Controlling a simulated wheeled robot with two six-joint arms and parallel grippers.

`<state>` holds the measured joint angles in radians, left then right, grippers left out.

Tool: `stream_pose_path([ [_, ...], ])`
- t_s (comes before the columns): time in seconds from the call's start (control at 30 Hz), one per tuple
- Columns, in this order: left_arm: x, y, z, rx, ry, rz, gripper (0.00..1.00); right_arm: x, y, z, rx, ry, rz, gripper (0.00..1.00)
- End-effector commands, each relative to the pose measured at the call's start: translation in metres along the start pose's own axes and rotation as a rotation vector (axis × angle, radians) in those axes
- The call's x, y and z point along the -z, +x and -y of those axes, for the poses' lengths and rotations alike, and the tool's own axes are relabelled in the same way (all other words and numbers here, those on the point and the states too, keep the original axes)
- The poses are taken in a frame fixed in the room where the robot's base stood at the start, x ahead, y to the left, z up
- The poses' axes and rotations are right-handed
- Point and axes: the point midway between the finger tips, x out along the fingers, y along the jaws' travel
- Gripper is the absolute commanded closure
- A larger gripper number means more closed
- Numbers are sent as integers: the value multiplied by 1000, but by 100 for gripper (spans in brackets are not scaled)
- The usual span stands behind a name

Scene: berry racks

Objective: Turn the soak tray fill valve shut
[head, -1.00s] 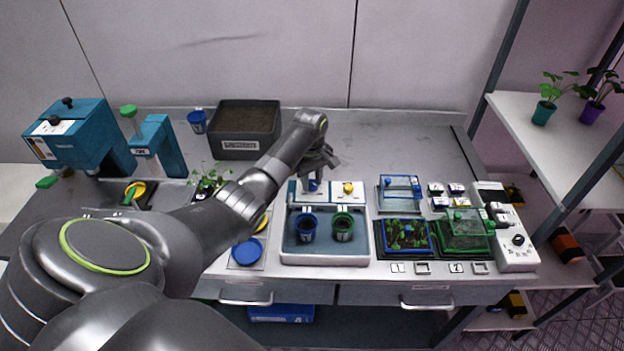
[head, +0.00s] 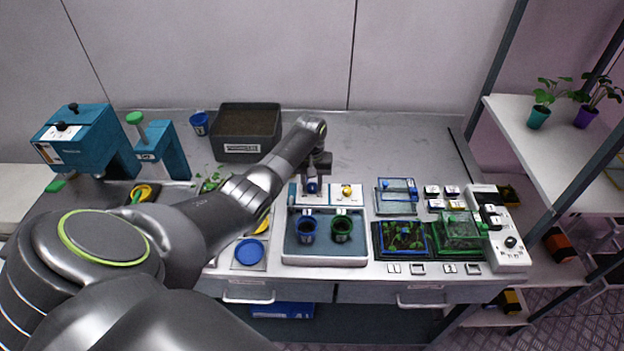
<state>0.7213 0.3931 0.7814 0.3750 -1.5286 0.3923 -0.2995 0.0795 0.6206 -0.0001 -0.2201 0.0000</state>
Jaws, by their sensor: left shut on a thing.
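The soak tray (head: 325,259) is a grey basin on the bench, with a blue pot (head: 306,231) and a green pot (head: 342,230) standing in it. A white panel (head: 330,198) along its back edge carries a blue knob (head: 312,188) on the left and a yellow knob (head: 347,191) on the right. Labels are too small to read, so I cannot tell by text which is the fill valve. My left gripper (head: 312,179) points down and is shut on the blue knob, partly hiding it. My right gripper is not in view.
Right of the tray stand a blue-rimmed seedling tray (head: 379,254), a green-lidded box (head: 465,236) and a white control strip (head: 511,256). A soil bin (head: 277,148) stands behind left. The back right bench is clear.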

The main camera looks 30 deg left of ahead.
Motion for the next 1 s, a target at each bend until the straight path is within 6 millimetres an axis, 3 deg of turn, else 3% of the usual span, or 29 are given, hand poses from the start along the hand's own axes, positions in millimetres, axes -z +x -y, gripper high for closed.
stream_pose_path([
  [0.6, 2, -2, -1, -1, 578, 8, 93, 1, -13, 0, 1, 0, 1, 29],
  [1.0, 2, -2, -1, 0, 836, 12, 93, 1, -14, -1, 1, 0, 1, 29],
])
